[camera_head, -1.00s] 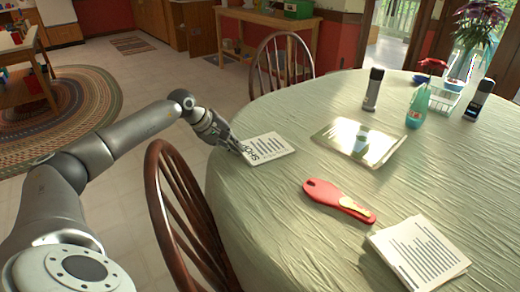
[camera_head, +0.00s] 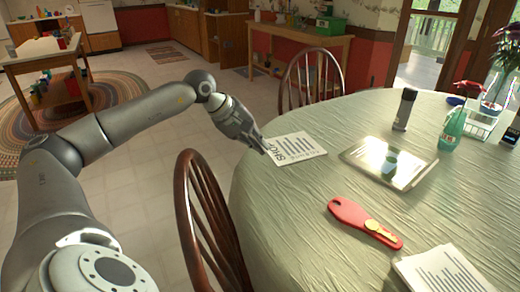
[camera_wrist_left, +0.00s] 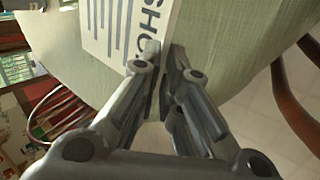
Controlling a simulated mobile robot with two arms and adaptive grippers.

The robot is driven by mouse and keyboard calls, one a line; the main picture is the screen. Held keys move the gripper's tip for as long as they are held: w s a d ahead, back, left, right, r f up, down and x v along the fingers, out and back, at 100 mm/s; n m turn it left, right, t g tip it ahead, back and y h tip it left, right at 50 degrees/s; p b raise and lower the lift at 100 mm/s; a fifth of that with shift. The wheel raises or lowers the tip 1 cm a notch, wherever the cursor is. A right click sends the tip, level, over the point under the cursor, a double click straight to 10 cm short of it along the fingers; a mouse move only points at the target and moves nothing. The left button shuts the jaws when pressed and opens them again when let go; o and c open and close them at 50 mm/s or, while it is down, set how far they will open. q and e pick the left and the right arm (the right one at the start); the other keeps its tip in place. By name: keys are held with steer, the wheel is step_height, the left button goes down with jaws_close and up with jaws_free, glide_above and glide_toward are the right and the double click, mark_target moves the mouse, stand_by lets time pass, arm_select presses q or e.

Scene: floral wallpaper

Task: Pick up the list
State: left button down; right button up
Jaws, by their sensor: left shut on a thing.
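The list (camera_head: 299,148) is a white sheet with "SHO…" in large letters and lines of text. In the head view it is at the table's left edge. My left gripper (camera_head: 265,149) is shut on the list's near left edge. In the left wrist view, the list (camera_wrist_left: 117,32) shows at the top, with its lettered edge between the fingertips of my left gripper (camera_wrist_left: 160,62). I cannot tell whether the list is clear of the cloth. My right gripper is not in view.
The round table has a pale green cloth (camera_head: 290,210). On it are a glossy tablet-like panel (camera_head: 375,165), a red-handled tool (camera_head: 362,222), a paper stack (camera_head: 440,272), a dark canister (camera_head: 405,109) and a teal bottle (camera_head: 452,130). Wooden chairs (camera_head: 205,215) stand at the table's edge.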

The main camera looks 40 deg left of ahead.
arm_select(q)
steer(key=s+d+r+b, duration=0.1)
steer(key=s+d+r, duration=0.2)
steer(key=s, duration=0.3)
steer(key=shift+s+d+b, duration=0.3)
steer(key=shift+d+b, duration=0.05)
steer(key=shift+d, duration=0.4)
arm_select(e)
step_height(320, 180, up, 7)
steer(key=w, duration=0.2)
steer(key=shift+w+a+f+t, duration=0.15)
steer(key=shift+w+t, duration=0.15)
arm_select(q)
steer(key=shift+d+r, duration=0.1)
steer(key=shift+d, duration=0.05)
